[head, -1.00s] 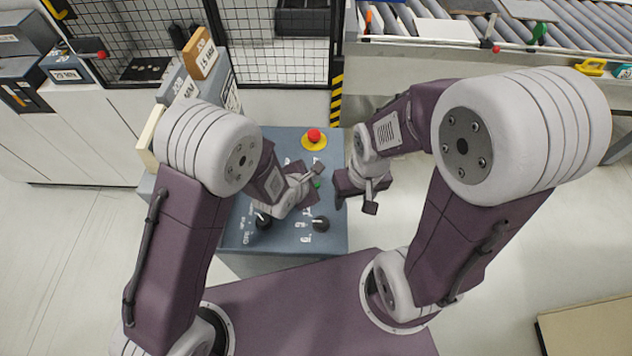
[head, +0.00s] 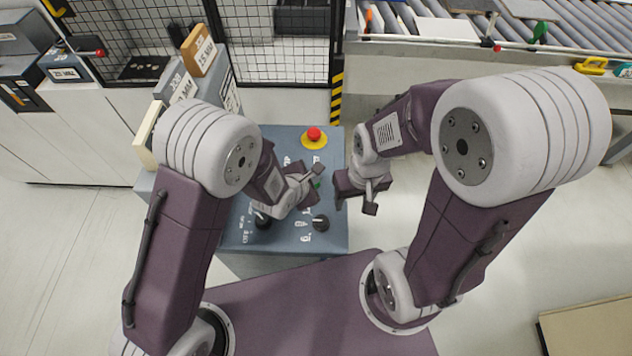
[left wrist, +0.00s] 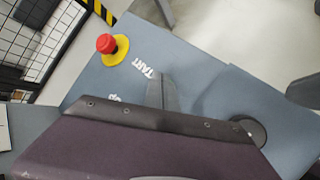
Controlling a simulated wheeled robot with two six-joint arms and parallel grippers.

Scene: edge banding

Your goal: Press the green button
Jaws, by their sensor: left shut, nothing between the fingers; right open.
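The green button (head: 317,184) is on the top of the blue-grey control panel (head: 285,239). Only a small part of it shows in the head view, beside my left gripper (head: 313,187). My left gripper is shut and empty, low over the panel at the button. I cannot tell whether it touches the button. In the left wrist view the gripper's fingers (left wrist: 161,88) point at the panel close to the START label, and the button is hidden. My right gripper (head: 340,198) is open and empty, just off the panel's right edge.
A red emergency stop on a yellow base (head: 314,138) stands at the panel's far side. Two black knobs, one of them at the near right (head: 320,223), are on the near half. Labelled boxes (head: 199,50) stand left of the panel. A roller conveyor (head: 440,45) is at the back right.

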